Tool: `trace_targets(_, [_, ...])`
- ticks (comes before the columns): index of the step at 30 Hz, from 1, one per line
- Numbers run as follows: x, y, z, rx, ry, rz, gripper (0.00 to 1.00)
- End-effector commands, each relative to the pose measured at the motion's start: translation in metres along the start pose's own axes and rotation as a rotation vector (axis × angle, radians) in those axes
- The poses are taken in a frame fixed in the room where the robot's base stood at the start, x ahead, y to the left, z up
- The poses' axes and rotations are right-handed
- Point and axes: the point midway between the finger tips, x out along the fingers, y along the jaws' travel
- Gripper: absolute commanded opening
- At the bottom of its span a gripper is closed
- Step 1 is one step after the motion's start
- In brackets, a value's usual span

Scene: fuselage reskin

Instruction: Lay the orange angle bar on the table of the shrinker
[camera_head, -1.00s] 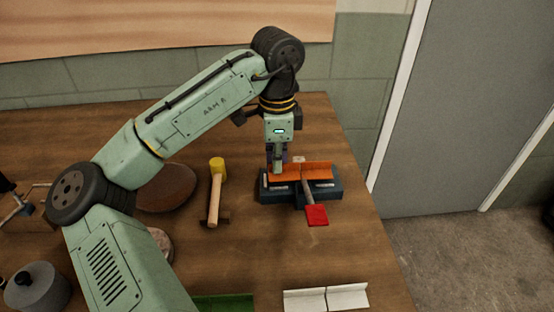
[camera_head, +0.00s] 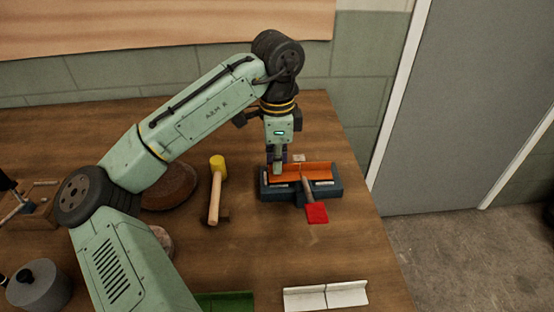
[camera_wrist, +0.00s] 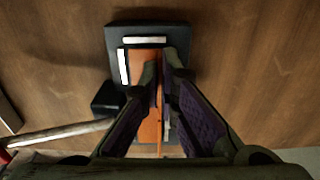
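The orange angle bar (camera_head: 316,171) lies along the top of the dark blue shrinker (camera_head: 330,191), one flange flat and one upright at the back. A seam or cut shows at its middle. My gripper (camera_head: 278,170) points straight down at the left half of the bar. In the wrist view, my gripper's fingers (camera_wrist: 160,72) straddle the bar's upright flange with hardly any gap and look closed on it. The bar's flat flange (camera_wrist: 150,128) shows beside the left finger. The shrinker's dark body (camera_wrist: 118,38) and pale strips show around it.
The shrinker's lever has a red pad (camera_head: 316,212) at the front. A yellow-headed mallet (camera_head: 216,190) lies to the left. A white angle bar (camera_head: 326,297) and a green one (camera_head: 225,301) lie at the front. The wooden table (camera_head: 345,245) is bare right of the shrinker.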

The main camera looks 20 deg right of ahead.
Motion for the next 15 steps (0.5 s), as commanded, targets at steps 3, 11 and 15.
trace_targets(3, [0.0030, 0.0002, -0.0002, 0.000, 0.001, 0.001, 0.00])
trace_targets(11, [0.0059, 0.0002, -0.0002, 0.000, 0.000, 0.000, 0.07])
trace_targets(15, [0.0060, 0.0001, -0.0002, 0.000, 0.000, 0.000, 0.16])
